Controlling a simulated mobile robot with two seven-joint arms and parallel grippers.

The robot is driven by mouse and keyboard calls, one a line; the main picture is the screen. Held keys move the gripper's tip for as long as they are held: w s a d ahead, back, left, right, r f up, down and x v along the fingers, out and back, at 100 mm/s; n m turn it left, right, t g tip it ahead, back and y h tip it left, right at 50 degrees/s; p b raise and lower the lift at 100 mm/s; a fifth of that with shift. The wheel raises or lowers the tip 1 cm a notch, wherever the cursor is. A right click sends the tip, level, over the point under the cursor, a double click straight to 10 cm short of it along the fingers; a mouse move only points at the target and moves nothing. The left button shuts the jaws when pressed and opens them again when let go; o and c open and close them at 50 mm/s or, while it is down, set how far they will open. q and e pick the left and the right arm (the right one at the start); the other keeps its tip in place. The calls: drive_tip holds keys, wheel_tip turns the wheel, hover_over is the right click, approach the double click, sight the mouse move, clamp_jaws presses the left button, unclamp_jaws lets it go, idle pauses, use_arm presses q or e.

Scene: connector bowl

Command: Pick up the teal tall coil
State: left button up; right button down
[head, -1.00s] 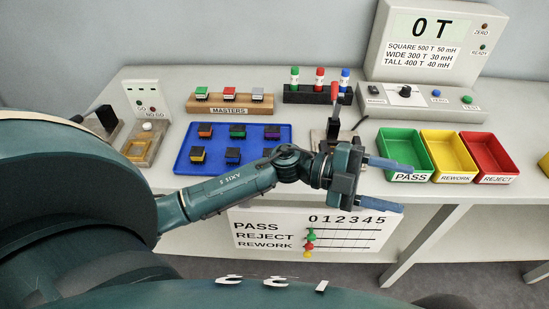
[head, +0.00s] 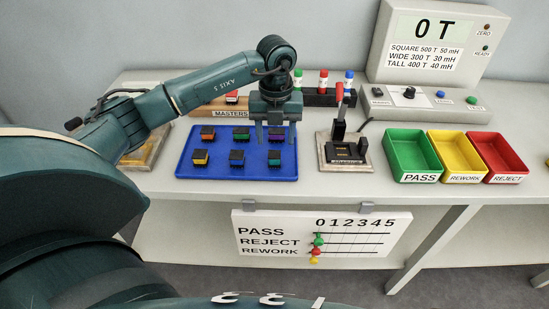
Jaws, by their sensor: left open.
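A small block with a black top and a teal lower edge, which looks like the teal tall coil (head: 275,158), sits at the front right of the blue tray (head: 220,174). My left gripper (head: 276,137) points down over the right side of the tray, open and empty. Its two fingers appear on either side of the purple coil (head: 276,134) in the back row, with the teal coil just in front of them. I cannot tell the fingers' exact height above the tray. My right gripper is not in view.
Other coils on the tray are orange (head: 208,133), green (head: 241,133), yellow (head: 200,158) and blue (head: 237,158). A test fixture with a red-handled lever (head: 340,100) stands right of the tray. Green (head: 412,155), yellow and red bins stand further right. The masters rack (head: 232,113) is behind.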

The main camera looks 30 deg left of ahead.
sight(274, 154)
use_arm(q)
drive_tip(key=shift+a+f+p, duration=0.15)
drive_tip(key=shift+f+p, duration=0.4)
drive_tip(key=shift+f, duration=2.9)
drive_tip(key=shift+c, duration=0.5)
drive_tip(key=c, duration=1.1)
